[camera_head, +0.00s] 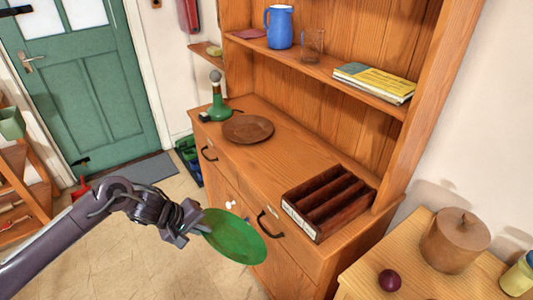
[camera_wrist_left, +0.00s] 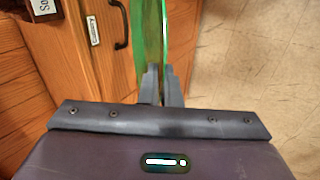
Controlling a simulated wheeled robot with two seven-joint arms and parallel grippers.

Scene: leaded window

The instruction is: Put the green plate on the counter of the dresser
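The green plate (camera_head: 235,238) is held at its left edge by my left gripper (camera_head: 199,226), in front of the dresser's doors and below counter height. In the left wrist view the plate (camera_wrist_left: 150,35) stands edge-on between the two closed fingers (camera_wrist_left: 160,85). The dresser's wooden counter (camera_head: 262,160) is up and to the right of the plate. A brown round plate (camera_head: 248,128) lies on the counter's far part, and a dark compartment tray (camera_head: 328,203) stands on its near part. My right gripper is in neither view.
A green lamp-like object (camera_head: 217,98) stands at the counter's far end. Shelves above hold a blue jug (camera_head: 279,26), a glass (camera_head: 312,45) and books (camera_head: 374,82). The counter between brown plate and tray is clear. A side table (camera_head: 432,262) stands at right.

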